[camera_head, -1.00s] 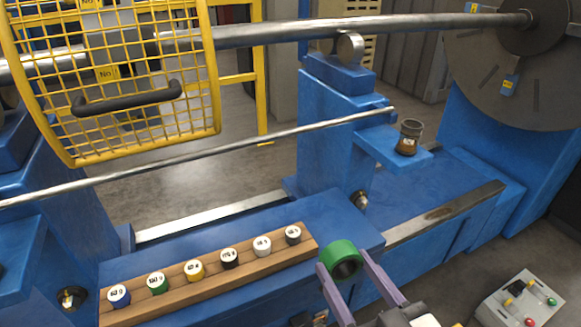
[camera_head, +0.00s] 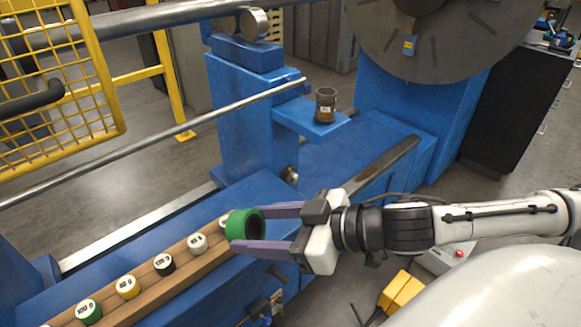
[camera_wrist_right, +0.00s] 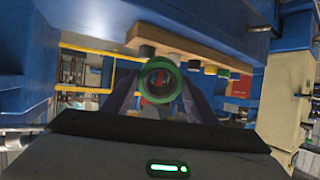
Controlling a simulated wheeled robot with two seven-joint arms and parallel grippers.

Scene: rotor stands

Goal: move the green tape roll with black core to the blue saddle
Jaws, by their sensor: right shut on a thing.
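The green tape roll with black core (camera_head: 243,229) is held between the purple fingers of my right gripper (camera_head: 248,229), in front of the wooden rack's right end. Its hollow core faces the camera. In the right wrist view the green roll (camera_wrist_right: 161,67) shows as a ring between the fingers of the right gripper (camera_wrist_right: 160,90). A blue block (camera_head: 245,57), which may be the blue saddle, sits on top of the blue pedestal behind, up and apart from the roll. The left gripper is out of view.
A thin metal rod (camera_head: 150,138) crosses near the pedestal. A yellow mesh guard (camera_head: 60,75) is at left.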

